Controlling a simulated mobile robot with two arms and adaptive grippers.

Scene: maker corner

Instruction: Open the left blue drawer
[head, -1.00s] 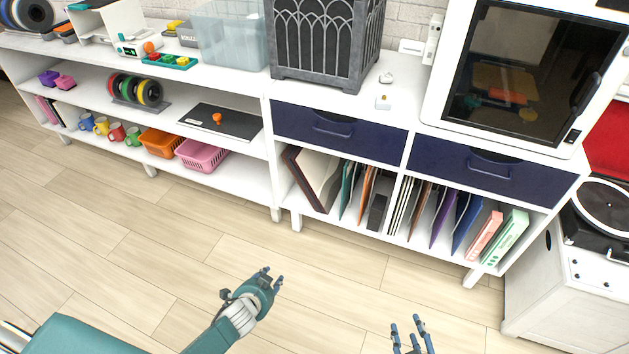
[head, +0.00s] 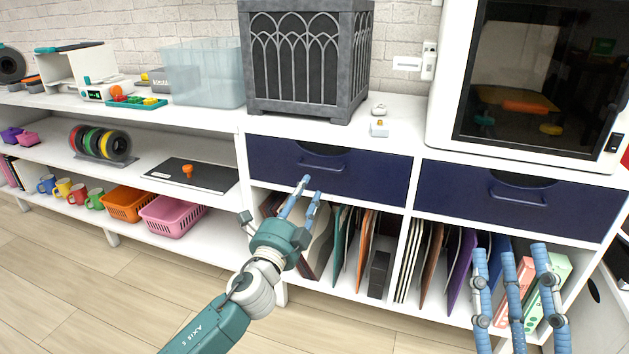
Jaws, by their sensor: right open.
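The left blue drawer (head: 375,178) is a dark navy front under the white cabinet top, flush with the cabinet and shut. Its bar handle (head: 323,167) sits near the middle, below a dark cut-out. My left gripper (head: 288,202) is open and empty, fingers pointing up, their tips just below the handle in the picture. I cannot tell how far they are from the drawer front. My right gripper (head: 510,258) is open, fingers up, below the right blue drawer (head: 450,190) in the picture, which is also shut. My right palm is out of frame.
Folders and books (head: 385,250) stand in the cubbies below the drawers. A grey lantern-like box (head: 307,60) and a 3D printer-like machine (head: 540,80) stand on top. Open shelves with baskets (head: 172,215) lie to the left. The floor (head: 60,270) at left is clear.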

